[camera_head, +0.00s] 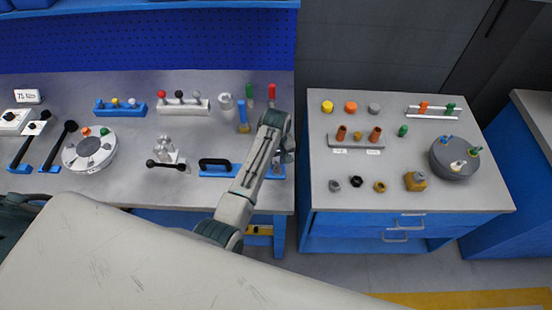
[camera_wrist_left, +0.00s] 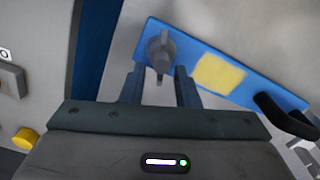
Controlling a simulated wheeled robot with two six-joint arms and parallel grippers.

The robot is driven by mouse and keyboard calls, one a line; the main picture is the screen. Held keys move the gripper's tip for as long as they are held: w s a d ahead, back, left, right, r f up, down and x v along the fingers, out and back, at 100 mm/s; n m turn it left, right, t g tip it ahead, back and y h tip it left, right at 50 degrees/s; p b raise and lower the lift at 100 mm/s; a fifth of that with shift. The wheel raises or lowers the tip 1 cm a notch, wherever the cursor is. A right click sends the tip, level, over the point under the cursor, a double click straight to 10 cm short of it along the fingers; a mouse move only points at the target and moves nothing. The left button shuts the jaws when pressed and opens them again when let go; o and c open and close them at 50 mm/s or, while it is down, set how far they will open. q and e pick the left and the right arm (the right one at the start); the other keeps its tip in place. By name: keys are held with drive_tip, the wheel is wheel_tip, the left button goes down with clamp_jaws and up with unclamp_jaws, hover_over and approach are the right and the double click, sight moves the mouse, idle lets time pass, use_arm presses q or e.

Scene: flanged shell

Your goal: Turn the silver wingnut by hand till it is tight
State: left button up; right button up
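The silver wingnut (camera_wrist_left: 161,50) sits on one end of a blue plate (camera_wrist_left: 203,47) in the left wrist view. The plate also carries a yellow patch (camera_wrist_left: 219,74) and a black handle (camera_wrist_left: 284,114). My left gripper (camera_wrist_left: 160,78) is open, with one finger on each side of the wingnut's lower part in the picture. I see gaps beside the wingnut; I cannot tell how deep the fingers reach. In the head view my left gripper (camera_head: 287,152) is over the right end of the blue plate (camera_head: 216,170), and my arm hides part of that plate. My right gripper is not in view.
Left on the bench are a round grey fixture (camera_head: 90,151), a small clamp (camera_head: 167,152) and knob racks (camera_head: 183,106). Coloured pegs stand just behind my left arm. Right of the gap is a cabinet (camera_head: 330,228) with several nuts, pegs and a round holder (camera_head: 455,160) on top.

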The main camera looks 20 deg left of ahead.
use_arm(q)
clamp_jaws()
drive_tip(key=shift+d+m, duration=0.1)
drive_tip(key=shift+m, duration=0.6)
drive_tip(key=shift+w+d+m, duration=0.1)
drive_tip(key=shift+d+m, duration=0.05)
drive_tip(key=shift+m, duration=0.85)
drive_tip(key=m, duration=0.3)
drive_tip(key=shift+d+m, duration=0.25)
drive_tip(key=shift+m, duration=0.05)
drive_tip(key=m, duration=0.5)
drive_tip(key=shift+d, duration=0.3)
drive_tip(key=shift+d+m, duration=0.1)
drive_tip(key=shift+m, duration=0.9)
drive_tip(key=shift+s+d+m, duration=0.1)
drive_tip(key=shift+s+m, duration=0.05)
drive_tip(key=shift+m, duration=0.7)
drive_tip(key=shift+s+d+m, duration=0.1)
drive_tip(key=shift+m, duration=0.75)
